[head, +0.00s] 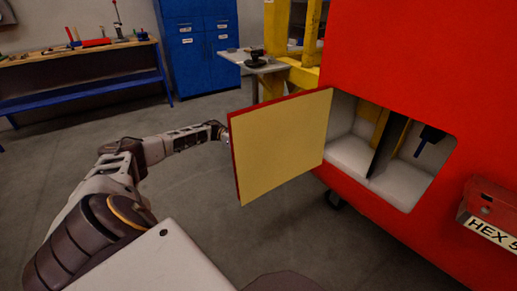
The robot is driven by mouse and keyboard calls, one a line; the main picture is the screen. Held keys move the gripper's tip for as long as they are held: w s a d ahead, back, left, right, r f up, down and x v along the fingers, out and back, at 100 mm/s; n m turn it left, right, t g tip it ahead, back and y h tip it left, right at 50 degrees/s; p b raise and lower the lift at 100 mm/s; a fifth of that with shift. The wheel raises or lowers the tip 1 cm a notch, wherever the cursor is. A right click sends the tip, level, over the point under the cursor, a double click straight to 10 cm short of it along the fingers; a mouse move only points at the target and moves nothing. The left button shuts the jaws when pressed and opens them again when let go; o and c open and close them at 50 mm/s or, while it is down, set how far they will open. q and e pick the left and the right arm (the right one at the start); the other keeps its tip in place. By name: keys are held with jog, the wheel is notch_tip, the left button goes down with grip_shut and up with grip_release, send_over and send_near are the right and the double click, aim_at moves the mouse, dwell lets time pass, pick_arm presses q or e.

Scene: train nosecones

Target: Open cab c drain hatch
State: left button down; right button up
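The drain hatch (283,143) is a square panel with a red edge and a pale yellow inner face. It stands swung out to the left from the red train nosecone (420,50), joined near the opening's left edge. The opening (388,150) behind it is uncovered and shows a white interior with a dark divider. My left arm reaches in from the left and ends at the hatch's outer left edge. My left gripper (224,135) is mostly hidden behind the panel, so its fingers and any contact cannot be made out. My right gripper is not in view.
A red box labelled "HEX 5" (490,220) sticks out at the lower right. A small grey table (258,66) and yellow frame (300,75) stand behind the hatch. A blue cabinet (198,45) and workbench (80,55) are at the back. The grey floor between is clear.

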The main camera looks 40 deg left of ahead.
pick_arm(q)
jog(key=shift+a, duration=0.2)
jog(key=c, duration=1.5)
grip_release()
jog(key=shift+a, duration=0.15)
jog(key=shift+v, duration=5.8)
jog(key=shift+r, duration=0.15)
